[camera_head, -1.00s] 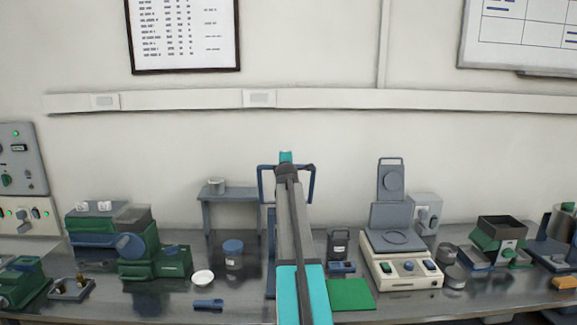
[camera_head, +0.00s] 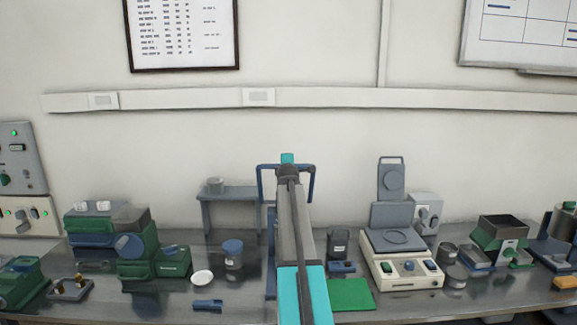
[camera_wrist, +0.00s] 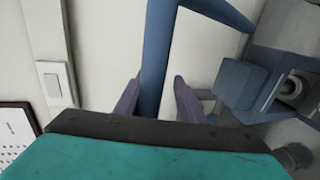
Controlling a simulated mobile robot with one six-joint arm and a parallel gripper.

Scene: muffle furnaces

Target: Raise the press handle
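The press handle shows in the head view as a dark blue frame (camera_head: 312,183), raised above the bench behind my arm. In the wrist view, its blue bar (camera_wrist: 155,55) runs between the two purple fingers of my gripper (camera_wrist: 158,98). The fingers are apart, with a visible gap between the bar and the right finger; the left finger is close to the bar. A blue upright of the press (camera_head: 271,250) stands below the handle, and my arm hides much of the press. In the head view my arm also hides the fingertips.
A grey stand (camera_head: 232,193) and a blue-lidded jar (camera_head: 233,254) are left of the press. A dark canister (camera_head: 338,245), a green mat (camera_head: 350,294) and a beige device with an open lid (camera_head: 405,275) are on the right.

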